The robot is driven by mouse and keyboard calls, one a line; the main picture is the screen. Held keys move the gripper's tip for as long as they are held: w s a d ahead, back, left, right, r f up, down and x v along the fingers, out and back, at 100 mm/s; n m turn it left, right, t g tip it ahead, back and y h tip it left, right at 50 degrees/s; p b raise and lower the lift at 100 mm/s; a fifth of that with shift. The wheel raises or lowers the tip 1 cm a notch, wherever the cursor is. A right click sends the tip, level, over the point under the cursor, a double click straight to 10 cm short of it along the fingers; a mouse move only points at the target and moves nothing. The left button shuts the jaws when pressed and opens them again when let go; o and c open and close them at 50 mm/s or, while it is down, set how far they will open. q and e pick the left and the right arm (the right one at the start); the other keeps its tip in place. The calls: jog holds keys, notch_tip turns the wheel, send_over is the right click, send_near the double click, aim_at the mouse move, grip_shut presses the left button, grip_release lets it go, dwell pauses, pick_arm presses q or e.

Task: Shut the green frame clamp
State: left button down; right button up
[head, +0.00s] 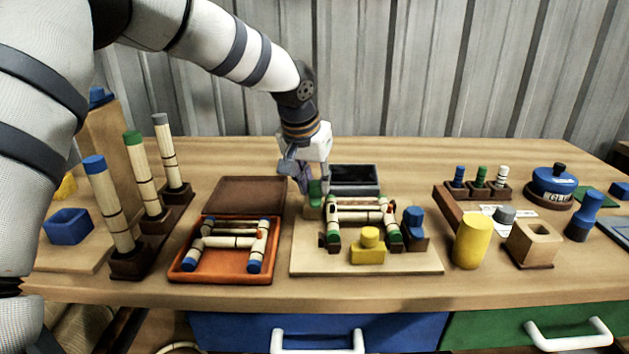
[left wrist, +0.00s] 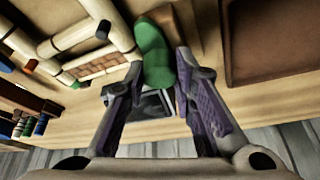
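The green frame clamp (head: 316,188) stands at the back left corner of the rattan frame (head: 345,201), on a light wooden board (head: 310,262). It also shows in the left wrist view (left wrist: 154,55). My left gripper (head: 306,184) reaches down to this clamp from behind, and its fingers hide part of it. In the left wrist view my left gripper (left wrist: 160,68) has its fingers spread on either side of the green part; contact is hard to tell. A blue clamp (head: 414,222) and a yellow clamp (head: 368,246) stand at the frame's right and front.
An orange tray (head: 176,274) holding rattan pieces lies left of the board. A dark open box (head: 355,178) stands right behind the frame. Upright rattan poles (head: 146,176) stand farther left. A yellow cylinder (head: 472,241) and a wooden block with a hole (head: 533,243) stand right.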

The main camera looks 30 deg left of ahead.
dwell(0.3)
pick_arm(q)
jog(key=m+h, duration=0.1)
jog(key=m, duration=0.3)
jog(key=shift+a+f+m+h, duration=0.1)
jog(key=shift+a+m+h, duration=0.05)
jog(key=shift+m+h, duration=0.25)
jog(key=m+h, duration=0.1)
jog(key=m, duration=0.2)
jog(key=shift+w+f+m+g+b, duration=0.1)
jog(key=shift+m+g+b, duration=0.2)
jog(key=shift+g+b, duration=0.1)
jog(key=m, duration=0.2)
jog(key=m+g+h+b, duration=0.1)
jog(key=m, duration=0.2)
jog(key=shift+w+a+f+h+b, duration=0.1)
jog(key=shift+a+h+b, duration=0.05)
jog(key=shift+h+b, duration=0.15)
jog(key=shift+m+g+h+b, duration=0.3)
jog(key=shift+m+g+b, duration=0.55)
jog(key=shift+m, duration=1.35)
pick_arm(e)
jog(key=s+f+g, duration=0.2)
jog(key=s+f, duration=0.3)
pick_arm(q)
jog(key=shift+r, duration=0.2)
pick_arm(e)
jog(key=shift+s+f, duration=0.1)
jog(key=shift+s, duration=0.1)
